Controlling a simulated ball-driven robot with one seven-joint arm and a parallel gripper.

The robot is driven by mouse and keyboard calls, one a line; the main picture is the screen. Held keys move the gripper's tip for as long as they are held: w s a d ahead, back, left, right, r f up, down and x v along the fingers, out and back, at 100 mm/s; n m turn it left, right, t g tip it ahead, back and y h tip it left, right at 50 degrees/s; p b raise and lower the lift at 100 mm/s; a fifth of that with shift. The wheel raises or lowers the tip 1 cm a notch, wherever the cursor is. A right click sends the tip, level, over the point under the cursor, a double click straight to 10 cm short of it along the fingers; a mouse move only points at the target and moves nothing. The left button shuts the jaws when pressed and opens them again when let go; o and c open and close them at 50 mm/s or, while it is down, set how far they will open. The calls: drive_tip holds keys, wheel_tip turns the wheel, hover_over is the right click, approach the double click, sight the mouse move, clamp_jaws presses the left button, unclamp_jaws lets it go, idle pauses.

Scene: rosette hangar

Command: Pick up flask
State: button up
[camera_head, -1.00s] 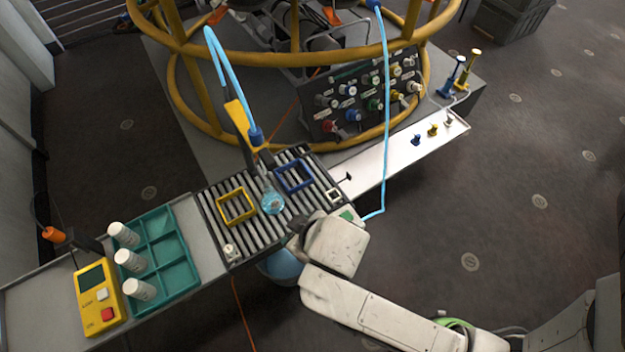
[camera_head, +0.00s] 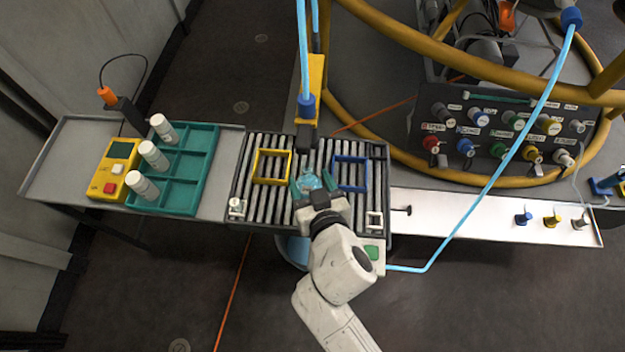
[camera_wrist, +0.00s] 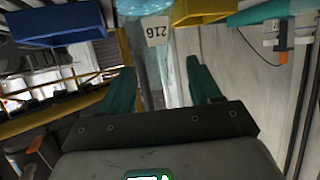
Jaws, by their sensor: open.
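The flask (camera_head: 309,181) is clear glass with light-blue contents. It is on the slatted rack (camera_head: 243,185), between the yellow and blue square frames. In the wrist view the flask (camera_wrist: 155,62) shows a white label reading 216 upside down. My gripper (camera_head: 312,184) is open at the flask, with one teal finger on each side of it. The wrist view also shows my gripper (camera_wrist: 160,82) with the flask in the gap between its fingers. I cannot tell whether either finger touches the glass. My gripper hides part of the flask in the head view.
The yellow frame (camera_head: 257,168) and blue frame (camera_head: 364,175) flank the flask. A black-tipped yellow fixture (camera_head: 314,78) stands just behind it. Left is a teal tray (camera_head: 200,172) with white bottles and a yellow box (camera_head: 111,174). A blue hose (camera_head: 487,190) loops at right.

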sight(307, 167)
drive_tip(key=shift+r+x, duration=0.15)
drive_tip(key=shift+x, duration=1.25)
drive_tip(key=shift+r+x, duration=0.15)
drive_tip(key=shift+x, duration=1.2)
drive_tip(key=shift+w+d, duration=0.15)
drive_tip(key=c, duration=1.1)
drive_tip(key=shift+r, duration=0.15)
